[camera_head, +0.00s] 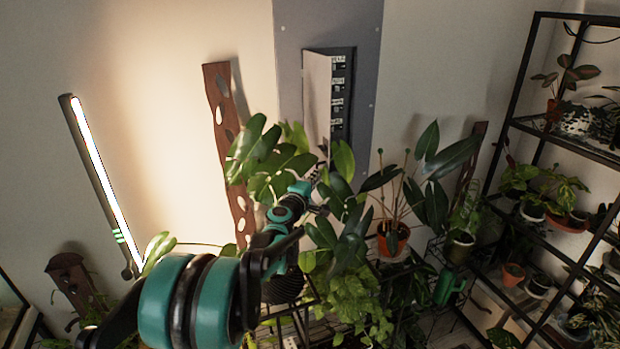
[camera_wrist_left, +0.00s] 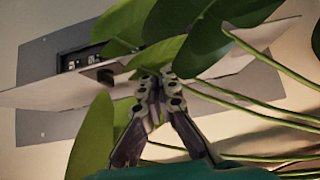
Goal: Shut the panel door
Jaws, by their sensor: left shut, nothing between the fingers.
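The panel door (camera_head: 316,98) is a pale flat sheet standing open, swung out at the left side of a dark recess with rows of switches (camera_head: 338,92) in a grey wall panel (camera_head: 367,60). My left gripper (camera_head: 320,178) is just below the door, among leaves. In the left wrist view its fingers (camera_wrist_left: 160,76) are together and empty, in front of the door; whether they touch it I cannot tell. My right gripper is not in view.
Leafy plants (camera_head: 262,160) crowd around my left gripper, and leaves (camera_wrist_left: 225,40) partly cover the door in the wrist view. A potted plant (camera_head: 393,238) stands to the right. A black shelf (camera_head: 520,80) fills the right side. A lit tube lamp (camera_head: 100,170) leans at left.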

